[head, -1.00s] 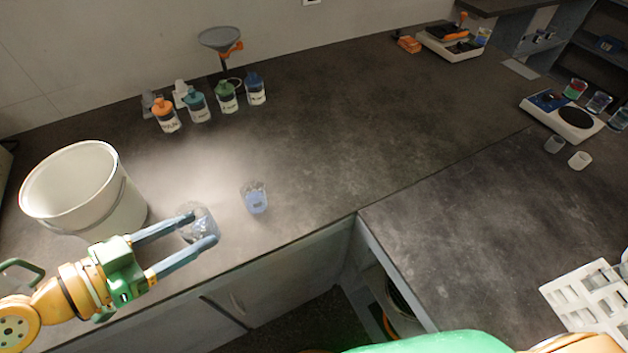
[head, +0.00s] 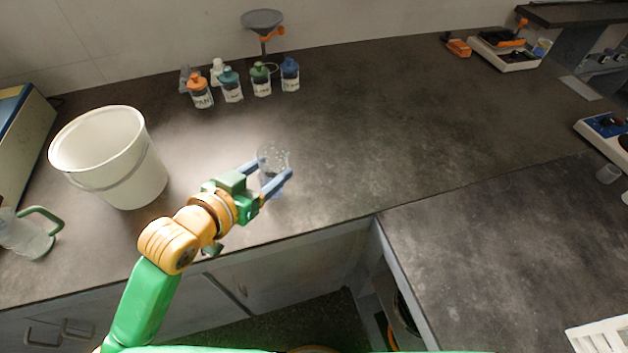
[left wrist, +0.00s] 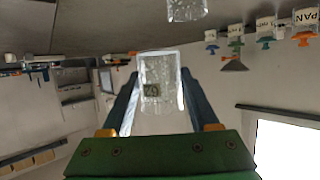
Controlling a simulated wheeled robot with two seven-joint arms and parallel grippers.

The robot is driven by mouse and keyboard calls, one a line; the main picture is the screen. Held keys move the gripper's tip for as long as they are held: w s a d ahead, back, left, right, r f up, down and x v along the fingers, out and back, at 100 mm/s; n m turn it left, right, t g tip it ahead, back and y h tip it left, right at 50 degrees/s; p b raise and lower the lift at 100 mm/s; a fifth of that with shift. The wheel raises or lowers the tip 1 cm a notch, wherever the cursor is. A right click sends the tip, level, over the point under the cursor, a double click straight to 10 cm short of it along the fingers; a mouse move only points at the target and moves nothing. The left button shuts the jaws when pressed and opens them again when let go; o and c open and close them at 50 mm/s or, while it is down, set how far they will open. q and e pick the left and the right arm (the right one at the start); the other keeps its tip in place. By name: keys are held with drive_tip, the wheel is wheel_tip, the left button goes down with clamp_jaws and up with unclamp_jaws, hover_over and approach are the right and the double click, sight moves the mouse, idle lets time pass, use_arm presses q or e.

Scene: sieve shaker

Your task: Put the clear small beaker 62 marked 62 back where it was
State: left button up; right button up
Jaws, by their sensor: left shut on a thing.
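My left gripper (head: 272,176) is shut on a clear beaker (head: 273,158) and holds it above the dark counter. In the left wrist view the held beaker (left wrist: 160,82) sits between the two fingers and bears a small dark label, whose number I cannot read surely. That view appears upside down. A second clear beaker (left wrist: 185,9) shows at its top edge, apart from the held one. In the head view the second beaker is mostly hidden around my left gripper. My right gripper is not in view.
A white bucket (head: 112,160) stands left of my arm, with a green-handled jug (head: 30,235) nearer the left edge. Several labelled bottles (head: 232,86) and a funnel on a stand (head: 262,20) are at the back.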

use_arm(q)
drive_tip(key=w+d+f, duration=0.3)
drive_tip(key=w+d, duration=0.1)
drive_tip(key=b, duration=0.2)
hover_over(312, 188)
wheel_tip(312, 188, down, 6)
drive_tip(key=shift+w+d, duration=0.1)
drive_tip(key=shift+w, duration=0.05)
drive_tip(key=shift+f, duration=1.4)
drive_tip(key=shift+f, duration=0.15)
drive_tip(key=o, duration=1.1)
drive_tip(key=shift+o, duration=0.2)
